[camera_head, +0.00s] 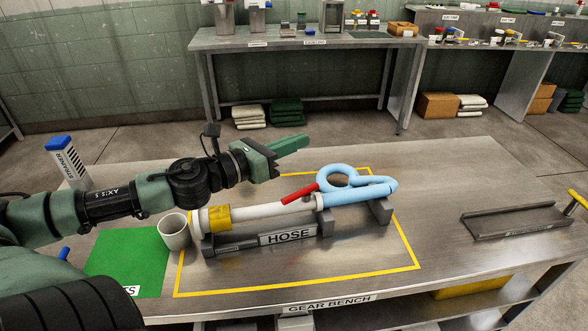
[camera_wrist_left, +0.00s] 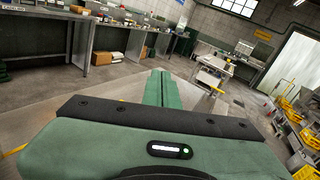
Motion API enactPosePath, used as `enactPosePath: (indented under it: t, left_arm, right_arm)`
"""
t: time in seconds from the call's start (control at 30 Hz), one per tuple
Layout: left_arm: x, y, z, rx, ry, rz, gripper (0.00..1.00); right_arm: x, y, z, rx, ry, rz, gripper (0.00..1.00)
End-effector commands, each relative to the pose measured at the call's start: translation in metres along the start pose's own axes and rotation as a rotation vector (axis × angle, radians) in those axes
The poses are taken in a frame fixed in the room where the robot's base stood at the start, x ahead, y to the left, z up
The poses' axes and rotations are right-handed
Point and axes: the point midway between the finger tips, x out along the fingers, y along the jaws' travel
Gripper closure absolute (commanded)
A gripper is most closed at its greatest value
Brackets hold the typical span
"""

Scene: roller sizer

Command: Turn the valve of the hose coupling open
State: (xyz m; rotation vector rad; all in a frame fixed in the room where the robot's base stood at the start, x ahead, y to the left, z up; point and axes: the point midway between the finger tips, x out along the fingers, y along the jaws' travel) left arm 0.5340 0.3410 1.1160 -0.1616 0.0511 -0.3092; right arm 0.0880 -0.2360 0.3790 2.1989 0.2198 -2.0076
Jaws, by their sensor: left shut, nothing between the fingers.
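The hose coupling is a white pipe (camera_head: 262,212) with a yellow band (camera_head: 216,218), lying on a grey stand labelled HOSE (camera_head: 265,243) in the head view. A light blue hose (camera_head: 349,196) with a loop joins its right end. The red valve lever (camera_head: 300,194) sits on top near that joint, slanting up to the right at an angle to the pipe. My left gripper (camera_head: 298,141) is shut and empty, above and behind the lever, apart from it. Its closed green fingers show in the left wrist view (camera_wrist_left: 159,88). My right gripper is not in view.
A yellow outline (camera_head: 408,249) on the metal bench surrounds the stand. A white mug (camera_head: 173,232) stands close to the pipe's left end, by a green mat (camera_head: 125,262). A strainer box (camera_head: 66,160) is at the left, a shallow metal tray (camera_head: 515,221) at the right. The bench between outline and tray is clear.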

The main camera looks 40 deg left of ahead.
Motion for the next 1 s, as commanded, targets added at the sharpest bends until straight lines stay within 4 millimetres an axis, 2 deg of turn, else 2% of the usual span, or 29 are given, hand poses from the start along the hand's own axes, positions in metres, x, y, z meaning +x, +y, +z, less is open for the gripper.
enactPosePath:
  t: [0.03, 0.2, 0.3, 0.4, 0.5, 0.6, 0.73, 1.0]
  left_arm:
    - [-0.014, -0.001, -0.022, -0.189, 0.009, 0.022, 1.00]
    - [-0.062, -0.015, -0.081, -0.941, 0.003, 0.107, 1.00]
    - [-0.088, -0.026, -0.103, -1.336, -0.030, 0.151, 1.00]
    - [-0.107, -0.036, -0.116, -1.647, -0.074, 0.182, 1.00]
    - [-0.119, -0.043, -0.122, -1.854, -0.113, 0.198, 1.00]
    - [-0.125, -0.046, -0.125, -1.961, -0.135, 0.205, 1.00]
    - [-0.122, -0.046, -0.125, -1.994, -0.143, 0.203, 1.00]
    - [-0.090, -0.040, -0.125, -1.988, -0.142, 0.199, 1.00]
  right_arm:
    - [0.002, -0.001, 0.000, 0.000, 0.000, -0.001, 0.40]
    - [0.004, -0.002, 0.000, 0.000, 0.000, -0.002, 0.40]
    - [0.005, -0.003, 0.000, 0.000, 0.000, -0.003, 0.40]
    - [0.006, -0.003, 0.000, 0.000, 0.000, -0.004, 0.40]
    - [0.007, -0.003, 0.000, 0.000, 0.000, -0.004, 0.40]
    - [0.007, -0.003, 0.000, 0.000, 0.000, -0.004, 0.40]
    - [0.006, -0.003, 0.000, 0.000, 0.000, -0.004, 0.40]
    - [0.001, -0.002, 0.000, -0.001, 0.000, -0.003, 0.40]
